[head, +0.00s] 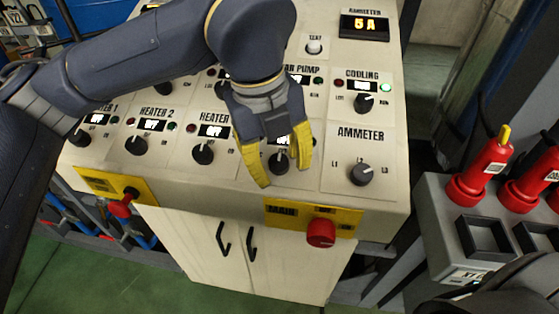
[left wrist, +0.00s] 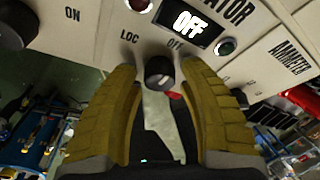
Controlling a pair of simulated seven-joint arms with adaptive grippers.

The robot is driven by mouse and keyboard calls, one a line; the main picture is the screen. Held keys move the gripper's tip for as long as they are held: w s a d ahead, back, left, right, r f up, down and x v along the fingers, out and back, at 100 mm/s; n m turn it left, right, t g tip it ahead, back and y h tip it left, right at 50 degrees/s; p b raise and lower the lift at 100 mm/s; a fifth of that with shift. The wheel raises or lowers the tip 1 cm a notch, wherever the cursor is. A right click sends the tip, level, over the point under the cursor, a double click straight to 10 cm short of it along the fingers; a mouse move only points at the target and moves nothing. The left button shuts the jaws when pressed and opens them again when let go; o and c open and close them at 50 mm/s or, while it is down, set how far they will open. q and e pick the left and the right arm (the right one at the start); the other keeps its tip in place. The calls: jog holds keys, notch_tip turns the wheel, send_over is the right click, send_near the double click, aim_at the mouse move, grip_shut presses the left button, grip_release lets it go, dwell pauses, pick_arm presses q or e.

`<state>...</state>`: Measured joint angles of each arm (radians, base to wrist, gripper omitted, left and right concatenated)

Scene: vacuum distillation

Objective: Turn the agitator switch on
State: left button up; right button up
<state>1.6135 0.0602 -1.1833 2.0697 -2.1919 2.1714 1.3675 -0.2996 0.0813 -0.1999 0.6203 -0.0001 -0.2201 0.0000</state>
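The agitator switch (head: 279,162) is a black rotary knob on the sloped panel, partly behind my left gripper (head: 283,177) in the head view. In the left wrist view the knob (left wrist: 159,71) sits between the two yellow fingertips of the left gripper (left wrist: 158,68). The fingers are open, one on each side of it, with visible gaps. The agitator display (left wrist: 190,22) above the knob reads OFF, and its label is partly cut off.
The heater 3 knob (head: 203,153) is to the left and the ammeter selector (head: 361,174) to the right. A red main switch (head: 321,232) sticks out below on a yellow plate.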

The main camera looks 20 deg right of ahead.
pick_arm(q)
grip_shut()
jog(key=shift+m, duration=0.4)
jog(key=m+y, duration=0.1)
jog(key=m, duration=0.3)
jog(key=shift+a+m+y, duration=0.15)
jog(key=shift+m+y, duration=0.15)
jog(key=shift+y, duration=0.1)
jog(key=m, duration=0.2)
jog(key=m+t+y, duration=0.1)
jog(key=m, duration=0.2)
jog(key=shift+m+t, duration=0.3)
jog(key=shift+y, duration=0.3)
dwell(0.3)
jog(key=shift+o, duration=1.5)
grip_release()
